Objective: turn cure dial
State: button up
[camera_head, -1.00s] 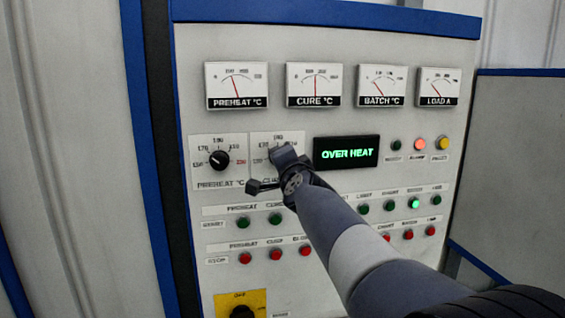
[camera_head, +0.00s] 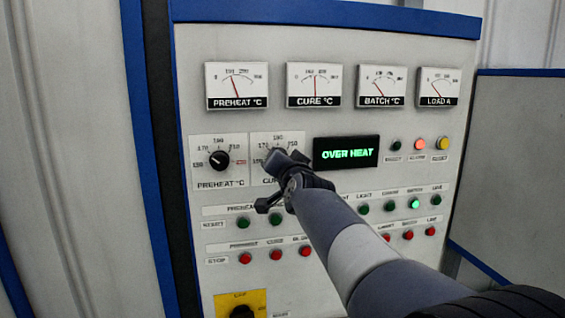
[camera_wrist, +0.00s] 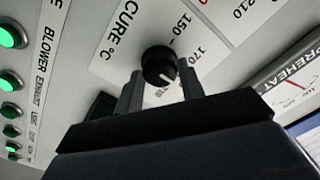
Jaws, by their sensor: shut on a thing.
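The cure dial is a round black knob with a white pointer line, on a white scale plate. In the wrist view the cure dial (camera_wrist: 158,65) sits between the two fingers of my gripper (camera_wrist: 160,85), which is shut on it. The pointer line faces the lower right of that picture, near the 170 side of the scale. In the head view my gripper (camera_head: 279,163) covers nearly all of the dial, and the cure plate (camera_head: 294,142) shows around it.
The preheat dial (camera_head: 219,160) is close on the left. The green display (camera_head: 346,153) on the right reads OVER HEAT, and an orange alarm lamp (camera_head: 420,144) is lit. Rows of green and red buttons lie below, near my arm. Several gauges (camera_head: 314,84) line the top.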

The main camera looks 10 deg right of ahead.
jog(key=o, duration=1)
jog(key=s, duration=1)
jog(key=shift+s+p, duration=0.35)
jog(key=shift+s, duration=0.05)
jog(key=w, duration=1.1)
jog(key=shift+b, duration=0.35)
